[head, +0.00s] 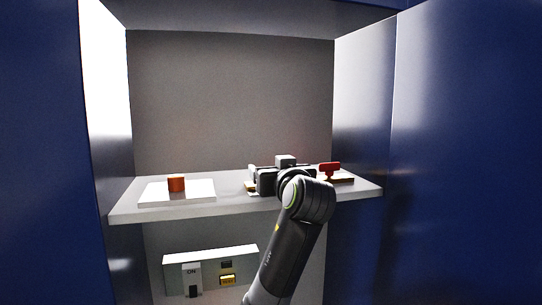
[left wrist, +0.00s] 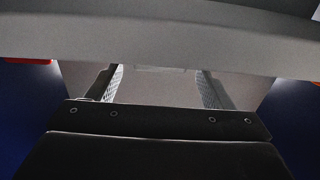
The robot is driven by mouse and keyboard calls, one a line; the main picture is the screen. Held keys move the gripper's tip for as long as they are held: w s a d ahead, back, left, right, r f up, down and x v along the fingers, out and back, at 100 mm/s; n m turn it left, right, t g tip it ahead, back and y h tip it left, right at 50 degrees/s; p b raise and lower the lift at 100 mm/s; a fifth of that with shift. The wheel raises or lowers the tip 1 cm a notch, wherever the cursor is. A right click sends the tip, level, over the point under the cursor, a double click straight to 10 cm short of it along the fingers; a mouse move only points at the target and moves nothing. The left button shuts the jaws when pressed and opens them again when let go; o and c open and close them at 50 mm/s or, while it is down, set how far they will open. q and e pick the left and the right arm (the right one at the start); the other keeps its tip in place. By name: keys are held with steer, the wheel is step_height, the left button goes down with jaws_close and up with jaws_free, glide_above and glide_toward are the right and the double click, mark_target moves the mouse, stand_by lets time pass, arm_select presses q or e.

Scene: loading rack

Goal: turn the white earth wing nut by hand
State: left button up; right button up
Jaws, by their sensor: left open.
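My left gripper (head: 264,181) is over the middle of the shelf in the head view, with my arm rising from below. Its two ridged fingers stand wide apart in the left wrist view (left wrist: 160,82), open with nothing gripped between them. The white earth wing nut cannot be made out. A yellowish-pale base (head: 251,187) shows partly beside the gripper, and the gripper hides whatever stands on it. A red wing-shaped handle (head: 330,167) stands on a brown base to the right of the gripper. My right gripper is in neither view.
The light grey shelf (head: 130,210) sits in a recess between blue panels. An orange-red cylinder (head: 176,183) stands on a white plate (head: 205,196) at the left. Below the shelf is a pale box (head: 210,259) marked ON, with a yellow part (head: 228,280).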

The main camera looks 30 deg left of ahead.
arm_select(q)
steer(key=shift+p+x, duration=0.4)
steer(key=shift+x, duration=0.95)
steer(key=shift+c, duration=0.3)
